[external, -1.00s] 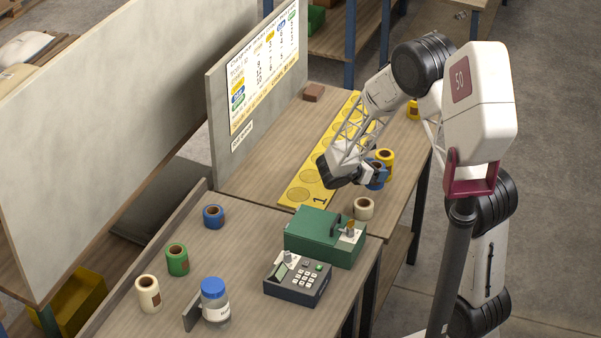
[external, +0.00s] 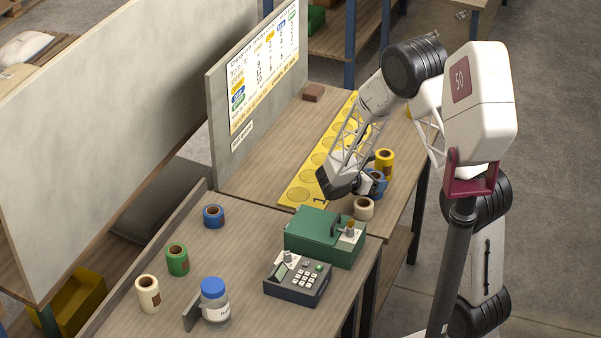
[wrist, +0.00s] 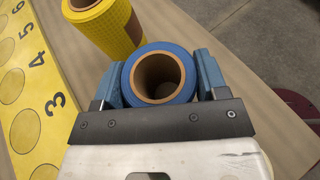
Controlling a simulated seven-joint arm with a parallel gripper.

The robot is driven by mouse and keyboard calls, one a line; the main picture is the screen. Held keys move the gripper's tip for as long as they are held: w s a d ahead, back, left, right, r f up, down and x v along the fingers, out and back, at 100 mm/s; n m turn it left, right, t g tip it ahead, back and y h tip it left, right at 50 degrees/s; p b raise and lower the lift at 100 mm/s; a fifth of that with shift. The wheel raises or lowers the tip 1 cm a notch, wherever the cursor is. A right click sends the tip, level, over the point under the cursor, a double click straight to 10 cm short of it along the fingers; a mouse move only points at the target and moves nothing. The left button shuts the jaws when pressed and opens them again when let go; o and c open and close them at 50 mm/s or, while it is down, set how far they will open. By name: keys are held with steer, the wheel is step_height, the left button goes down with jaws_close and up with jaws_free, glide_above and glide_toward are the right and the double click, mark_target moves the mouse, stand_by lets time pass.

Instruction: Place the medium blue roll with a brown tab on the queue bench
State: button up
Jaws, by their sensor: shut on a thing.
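A blue roll (wrist: 160,52) with a brown core sits between the two fingers of my gripper (wrist: 160,80) in the wrist view, and the fingers are shut on its sides. In the external view the blue roll (external: 376,180) is partly covered by my gripper (external: 372,184), at the right part of the far bench (external: 262,155). No tab on the held roll can be made out. Another blue roll (external: 213,216) with a brown patch stands on the near bench (external: 240,262).
A yellow roll (external: 385,160) stands close behind the held roll, and a cream roll (external: 363,208) in front of it. A yellow numbered strip (external: 305,190) lies to the left. A green box (external: 325,240) and a keypad device (external: 297,283) stand on the near bench.

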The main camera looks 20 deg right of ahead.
steer(key=shift+f, duration=0.1)
steer(key=o, duration=0.9)
steer(key=shift+o, duration=0.2)
steer(key=shift+a+r, duration=0.1)
steer(key=shift+r, duration=0.1)
steer(key=v, duration=1.1)
steer(key=shift+a, duration=0.35)
steer(key=shift+s+r, duration=0.1)
steer(key=shift+d+r, duration=0.1)
